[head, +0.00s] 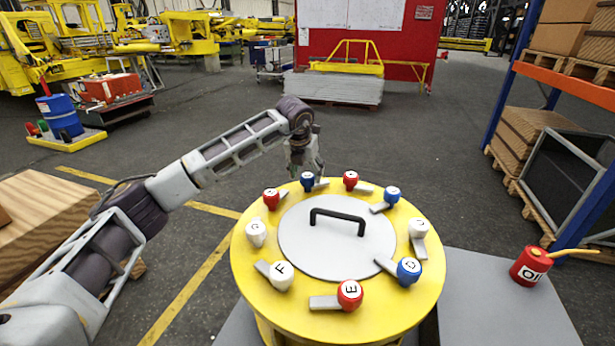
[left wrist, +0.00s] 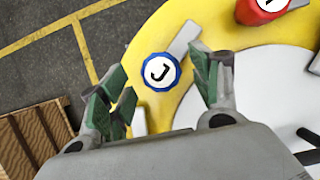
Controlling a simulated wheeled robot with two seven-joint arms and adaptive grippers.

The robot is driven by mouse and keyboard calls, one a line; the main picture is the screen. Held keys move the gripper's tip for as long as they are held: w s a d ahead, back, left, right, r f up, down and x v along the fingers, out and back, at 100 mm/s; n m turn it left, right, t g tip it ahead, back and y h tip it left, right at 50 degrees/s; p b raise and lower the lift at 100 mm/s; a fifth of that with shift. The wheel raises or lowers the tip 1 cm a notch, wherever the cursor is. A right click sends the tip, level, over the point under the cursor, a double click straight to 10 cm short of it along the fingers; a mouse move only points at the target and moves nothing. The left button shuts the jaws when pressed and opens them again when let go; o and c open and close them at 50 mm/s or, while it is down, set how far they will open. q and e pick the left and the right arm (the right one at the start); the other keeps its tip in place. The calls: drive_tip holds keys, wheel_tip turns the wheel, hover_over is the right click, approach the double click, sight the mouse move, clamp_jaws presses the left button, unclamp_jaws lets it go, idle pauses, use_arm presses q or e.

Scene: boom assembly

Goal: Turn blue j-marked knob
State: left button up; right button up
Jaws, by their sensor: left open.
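The blue knob with a white cap marked J sits near the far edge of the round yellow drum top. It shows in the left wrist view (left wrist: 160,72) and in the head view (head: 307,182), where its letter is too small to read. A grey lever (left wrist: 184,38) extends from beside it. My left gripper (head: 306,168) is open above the knob and points down. In the left wrist view, the green-padded fingers (left wrist: 160,84) are spread with the knob between them; I cannot tell whether they touch it. My right gripper is not in view.
Several red, white and blue knobs ring the yellow top (head: 320,322), including a red one (head: 350,179) and another red one (head: 271,199) near the J knob. A grey lid with a black handle (head: 338,221) fills the middle. A red oil can (head: 529,267) stands right.

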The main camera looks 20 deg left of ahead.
use_arm(q)
drive_tip(key=shift+x, duration=1.25)
drive_tip(key=shift+c, duration=0.3)
drive_tip(key=c, duration=1)
